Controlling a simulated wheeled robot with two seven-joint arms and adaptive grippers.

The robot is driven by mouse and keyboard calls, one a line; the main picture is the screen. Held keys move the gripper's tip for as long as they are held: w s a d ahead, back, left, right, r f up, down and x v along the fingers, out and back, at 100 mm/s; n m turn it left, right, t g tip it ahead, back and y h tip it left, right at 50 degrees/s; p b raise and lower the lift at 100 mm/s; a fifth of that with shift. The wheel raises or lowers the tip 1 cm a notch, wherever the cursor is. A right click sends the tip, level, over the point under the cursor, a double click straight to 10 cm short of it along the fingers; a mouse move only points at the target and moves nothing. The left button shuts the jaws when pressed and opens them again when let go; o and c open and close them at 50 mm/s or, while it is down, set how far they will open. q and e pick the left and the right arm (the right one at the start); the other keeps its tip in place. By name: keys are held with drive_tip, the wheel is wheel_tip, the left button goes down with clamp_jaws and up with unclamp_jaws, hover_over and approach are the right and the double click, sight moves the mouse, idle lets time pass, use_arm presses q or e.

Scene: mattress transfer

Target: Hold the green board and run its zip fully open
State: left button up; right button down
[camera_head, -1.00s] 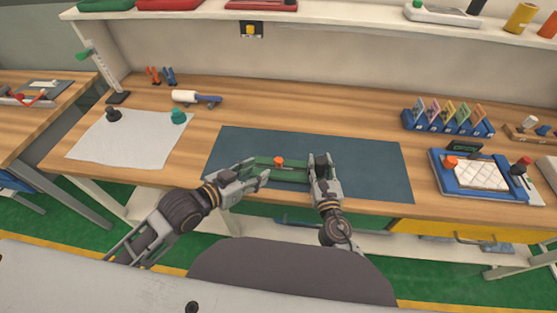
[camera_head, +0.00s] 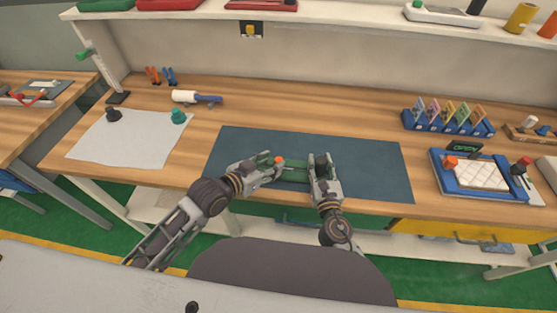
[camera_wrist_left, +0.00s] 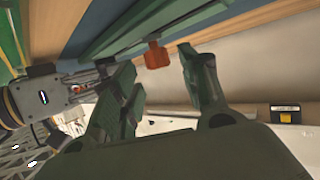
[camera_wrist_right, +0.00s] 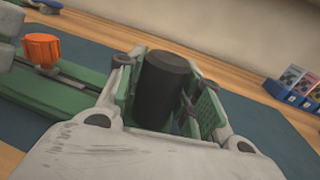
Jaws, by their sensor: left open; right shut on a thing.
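The green board (camera_head: 296,173) lies on the dark blue mat, with an orange zip pull (camera_head: 279,160) on its track. In the right wrist view the pull (camera_wrist_right: 42,48) stands upright on the track, left of my right gripper. My right gripper (camera_wrist_right: 165,92) is shut on a black post (camera_wrist_right: 166,80) at the board's right end. My left gripper (camera_head: 272,166) is open at the pull. In the left wrist view the pull (camera_wrist_left: 156,56) is near its two fingertips; I cannot tell whether they touch it. The board's left part is hidden by my left gripper.
The blue mat (camera_head: 375,168) is clear on the right. A blue tray with a white quilted pad (camera_head: 480,173) and a small sign reading OPEN (camera_head: 465,147) are at the right. A white sheet (camera_head: 120,145) lies at the left. A rack with coloured cards (camera_head: 448,120) stands at the back right.

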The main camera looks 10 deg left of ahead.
sight(277, 161)
use_arm(q)
drive_tip(key=shift+x, duration=2.3)
clamp_jaws()
